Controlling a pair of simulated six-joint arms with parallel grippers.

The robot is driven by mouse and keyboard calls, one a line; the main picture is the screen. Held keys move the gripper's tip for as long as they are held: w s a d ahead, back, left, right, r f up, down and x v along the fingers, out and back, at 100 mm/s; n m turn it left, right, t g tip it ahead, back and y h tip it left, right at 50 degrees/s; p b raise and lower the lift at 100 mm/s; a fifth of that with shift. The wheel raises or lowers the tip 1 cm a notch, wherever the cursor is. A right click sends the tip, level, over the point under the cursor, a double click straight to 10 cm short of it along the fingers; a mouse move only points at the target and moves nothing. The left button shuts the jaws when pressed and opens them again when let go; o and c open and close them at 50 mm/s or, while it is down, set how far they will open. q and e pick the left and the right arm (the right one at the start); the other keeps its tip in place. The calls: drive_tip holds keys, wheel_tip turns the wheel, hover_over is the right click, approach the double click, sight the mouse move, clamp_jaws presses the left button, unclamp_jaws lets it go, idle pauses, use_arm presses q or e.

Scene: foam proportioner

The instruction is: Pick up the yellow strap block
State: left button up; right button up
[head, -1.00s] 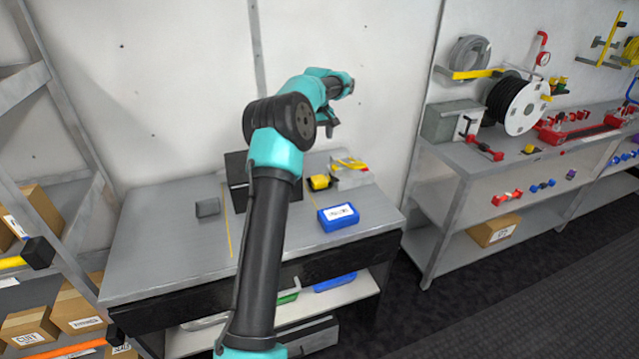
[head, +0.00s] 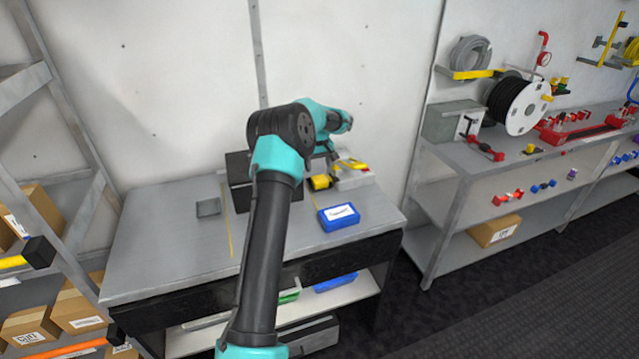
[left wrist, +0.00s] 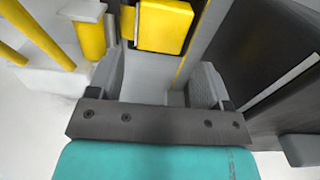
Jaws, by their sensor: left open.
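The yellow strap block (head: 320,182) lies on the grey bench top, beside a light grey fixture with yellow parts (head: 352,178). In the left wrist view the yellow block (left wrist: 165,25) is at the top centre, just beyond the fingertips, with a dark part along its left side. My left gripper (head: 332,160) is above and close to the block, partly hidden by my own arm. In the left wrist view its two grey fingers (left wrist: 158,78) are spread apart with nothing between them. My right gripper is not in view.
A dark box (head: 237,168) stands left of the block and also shows at the right of the left wrist view (left wrist: 270,60). A blue case (head: 338,217) lies nearer the front edge. The bench's left part is clear.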

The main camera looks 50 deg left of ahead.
sight(319, 178)
use_arm(q)
drive_tip(key=shift+s+d+f, duration=0.1)
drive_tip(key=shift+d+f, duration=0.05)
drive_tip(key=shift+f, duration=1.15)
drive_tip(key=shift+d+f, duration=0.1)
drive_tip(key=shift+f, duration=1.2)
drive_tip(key=shift+c, duration=0.2)
drive_tip(key=c, duration=0.7)
drive_tip(key=shift+r, duration=0.15)
wheel_tip(319, 178, up, 10)
